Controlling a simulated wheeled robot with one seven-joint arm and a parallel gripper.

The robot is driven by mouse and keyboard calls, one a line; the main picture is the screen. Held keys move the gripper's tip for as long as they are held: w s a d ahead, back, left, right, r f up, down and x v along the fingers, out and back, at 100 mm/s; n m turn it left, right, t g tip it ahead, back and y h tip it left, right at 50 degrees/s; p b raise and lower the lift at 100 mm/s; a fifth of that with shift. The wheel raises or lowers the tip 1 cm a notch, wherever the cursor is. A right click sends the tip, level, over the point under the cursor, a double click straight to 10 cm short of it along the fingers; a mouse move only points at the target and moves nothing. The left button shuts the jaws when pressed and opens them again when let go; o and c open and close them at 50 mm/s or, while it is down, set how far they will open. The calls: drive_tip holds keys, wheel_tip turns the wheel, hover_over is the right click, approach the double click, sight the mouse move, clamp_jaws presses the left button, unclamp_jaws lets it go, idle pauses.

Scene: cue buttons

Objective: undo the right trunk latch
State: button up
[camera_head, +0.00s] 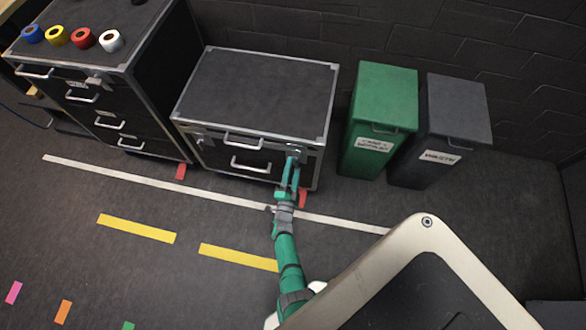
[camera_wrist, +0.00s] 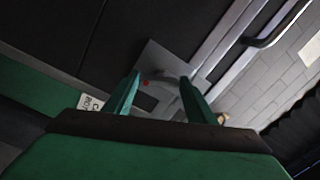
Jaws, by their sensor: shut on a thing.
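The black trunk (camera_head: 262,90) with silver edges stands in the middle of the head view, its lid down. The right trunk latch (camera_head: 299,154) is a grey metal piece at the front right, just under the lid edge, partly hidden by my fingers. In the wrist view its metal plate (camera_wrist: 168,66) shows between and beyond the fingertips, with a small red spot on it. My gripper (camera_head: 293,159) reaches up to the latch and is shut on it; in the wrist view the two green fingers (camera_wrist: 160,78) stand apart around it. The left latch (camera_head: 206,141) is free.
A green bin (camera_head: 384,95) and a dark grey bin (camera_head: 456,115) stand close to the trunk's right. A drawer cabinet (camera_head: 95,90) with coloured rolls on top is at the left. The floor in front, with white and yellow stripes, is clear.

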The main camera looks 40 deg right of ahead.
drive_tip(key=m, duration=0.5)
drive_tip(key=shift+g, duration=0.3)
drive_tip(key=shift+s+m, duration=0.1)
drive_tip(key=shift+m, duration=0.2)
drive_tip(key=o, duration=1)
drive_tip(key=shift+o, duration=0.2)
drive_tip(key=v, duration=1)
drive_tip(key=shift+a+f, duration=0.2)
drive_tip(key=shift+a, duration=0.1)
drive_tip(key=shift+s+a, duration=0.1)
drive_tip(key=shift+s, duration=0.1)
